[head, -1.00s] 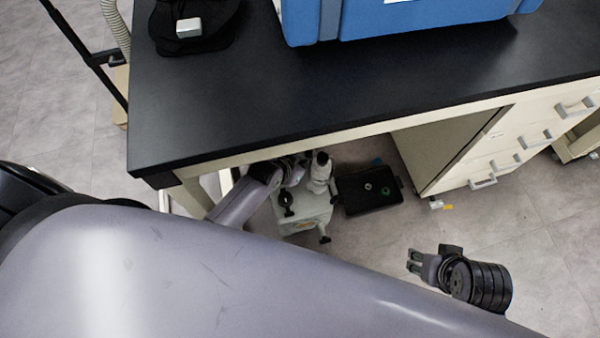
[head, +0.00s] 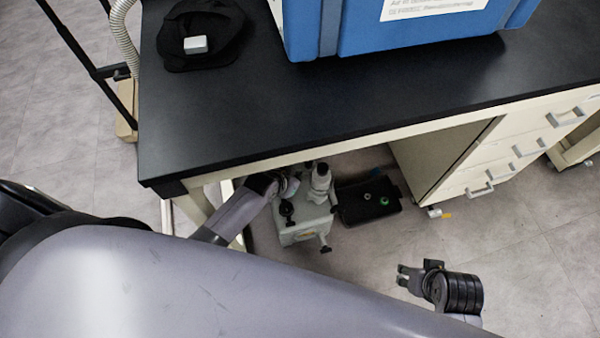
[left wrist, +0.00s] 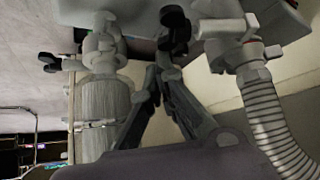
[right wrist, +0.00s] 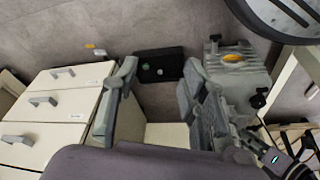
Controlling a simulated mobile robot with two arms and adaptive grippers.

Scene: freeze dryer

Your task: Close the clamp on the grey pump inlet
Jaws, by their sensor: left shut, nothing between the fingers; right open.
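The grey pump (head: 304,224) stands on the floor under the bench, with light fittings on top (head: 320,180). In the left wrist view, one pale metal fitting (left wrist: 100,45) at the left sits over a ribbed light cylinder. Another fitting (left wrist: 244,58), with a clamp-like collar and side lever, joins a ribbed hose. I cannot tell surely which is the inlet, or the clamp's state. My left gripper (left wrist: 161,72) is shut and empty between these fittings, beside the pump in the head view. My right gripper (head: 405,277) is open and empty, away from the pump; its spread fingers (right wrist: 157,85) show in the right wrist view.
A black tray (head: 350,215) with small green and grey items lies beside the pump. A drawer cabinet (head: 480,165) is right of it. The black bench top (head: 260,110) overhangs the pump, carrying a blue box (head: 385,35) and a black cloth-like item (head: 225,50).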

